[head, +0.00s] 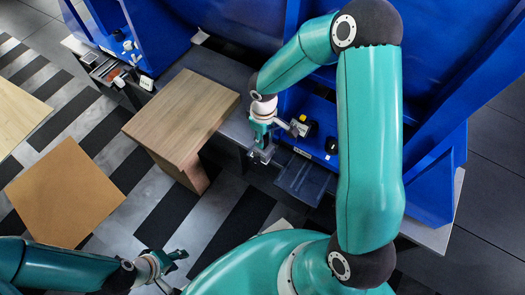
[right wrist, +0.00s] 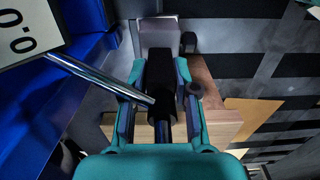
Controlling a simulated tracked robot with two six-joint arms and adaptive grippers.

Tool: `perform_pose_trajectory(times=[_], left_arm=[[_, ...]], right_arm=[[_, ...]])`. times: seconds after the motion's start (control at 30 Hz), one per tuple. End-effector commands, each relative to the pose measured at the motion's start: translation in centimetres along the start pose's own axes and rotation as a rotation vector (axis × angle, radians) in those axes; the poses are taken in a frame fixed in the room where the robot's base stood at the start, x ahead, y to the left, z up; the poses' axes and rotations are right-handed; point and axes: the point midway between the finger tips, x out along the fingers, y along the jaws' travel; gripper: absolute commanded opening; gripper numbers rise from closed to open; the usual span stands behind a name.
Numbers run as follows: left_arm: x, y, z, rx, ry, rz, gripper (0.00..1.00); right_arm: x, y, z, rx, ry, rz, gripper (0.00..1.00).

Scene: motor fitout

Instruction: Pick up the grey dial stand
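The grey dial stand shows in the right wrist view with a grey block-like base (right wrist: 158,34), a dark post, and a shiny rod (right wrist: 95,82) running to a white display face (right wrist: 25,35) marked 0.0. My right gripper (right wrist: 160,75) has its fingers on both sides of the dark post and looks shut on it. In the head view my right gripper (head: 263,153) is low at the bench edge, with the dial's small box (head: 299,128) beside it. I cannot tell whether the base touches the bench. My left gripper (head: 178,270) is open and empty at the lower left.
A wooden block-like table (head: 185,110) stands just left of my right gripper. A dark bench (head: 235,128) with tall blue housings (head: 235,25) runs behind. A dark clear-looking tray (head: 305,180) lies right of the gripper. A brown board (head: 65,195) is at left.

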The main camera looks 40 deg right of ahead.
Motion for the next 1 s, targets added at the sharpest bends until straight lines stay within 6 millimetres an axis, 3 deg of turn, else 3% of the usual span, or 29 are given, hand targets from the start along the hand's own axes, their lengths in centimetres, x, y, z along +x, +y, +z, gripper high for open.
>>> perform_pose_trajectory(times=[0.03,0.1,0.67,1.0], left_arm=[[0.0,0.0,0.0,0.000,0.000,0.000,0.40],[0.0,0.0,0.0,0.000,0.000,0.000,0.40],[-0.1,0.0,0.0,0.000,0.000,0.000,0.40],[-1.0,0.4,0.0,0.000,0.000,0.000,0.40]], right_arm=[[0.1,-0.1,0.1,0.000,-0.002,-0.001,0.11],[0.1,-0.1,0.1,0.000,-0.002,-0.001,0.00],[-0.1,0.0,0.0,-0.001,0.000,0.000,0.00],[-2.6,0.1,-0.1,0.000,0.003,0.003,0.00]])
